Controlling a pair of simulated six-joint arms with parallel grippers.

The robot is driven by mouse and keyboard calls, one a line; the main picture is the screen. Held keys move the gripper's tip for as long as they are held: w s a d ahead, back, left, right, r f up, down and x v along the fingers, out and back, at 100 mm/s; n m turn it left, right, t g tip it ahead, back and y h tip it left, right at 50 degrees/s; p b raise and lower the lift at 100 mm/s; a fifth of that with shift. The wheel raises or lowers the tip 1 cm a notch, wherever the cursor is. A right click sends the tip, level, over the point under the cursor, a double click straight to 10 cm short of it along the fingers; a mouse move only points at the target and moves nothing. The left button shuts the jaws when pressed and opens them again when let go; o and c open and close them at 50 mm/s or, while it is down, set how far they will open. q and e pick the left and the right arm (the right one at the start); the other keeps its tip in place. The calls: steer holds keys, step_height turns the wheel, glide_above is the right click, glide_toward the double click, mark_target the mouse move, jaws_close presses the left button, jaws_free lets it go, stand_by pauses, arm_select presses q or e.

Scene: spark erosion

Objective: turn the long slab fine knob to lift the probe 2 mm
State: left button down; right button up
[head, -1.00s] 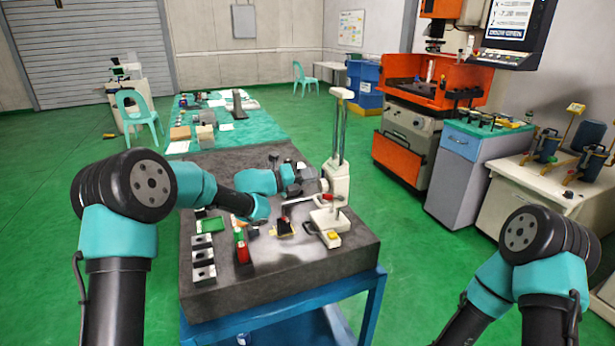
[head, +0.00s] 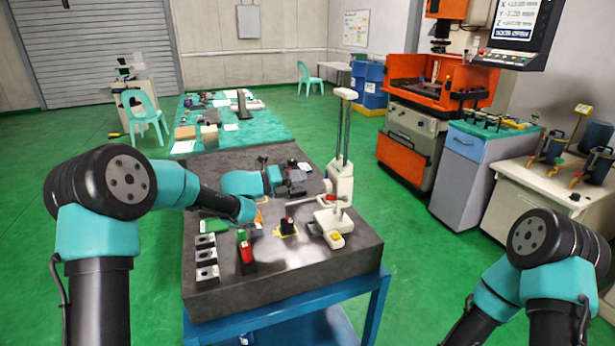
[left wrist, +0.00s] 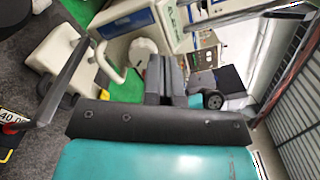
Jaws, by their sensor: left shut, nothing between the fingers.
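The white gauge stand (head: 341,183) rises from the dark slab table, with twin upright columns (head: 344,130) and a pale base (head: 331,221). A thin bar with a red part reaches left from it. My left gripper (head: 301,181) is just left of the stand, shut and empty. In the left wrist view its dark fingers (left wrist: 166,78) are together, near a round white knob-like part (left wrist: 143,48) on the stand's body (left wrist: 127,18). I cannot tell whether they touch. Which part is the fine knob is not certain. The right gripper is out of view.
A green-topped table (head: 262,130) stands behind. The slab's front right is clear.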

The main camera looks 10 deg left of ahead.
mark_target(328, 186)
arm_select(q)
steer(key=shift+s+a, duration=0.1)
steer(key=shift+a, duration=0.1)
steer(key=f, duration=0.1)
steer(key=a+f, duration=0.1)
steer(key=f, duration=0.1)
steer(key=shift+w+a, duration=0.15)
steer(key=shift+w, duration=0.05)
steer(key=x, duration=0.6)
steer(key=shift+w+d+r, duration=0.1)
steer(key=shift+w+d, duration=0.1)
stand_by(0.4)
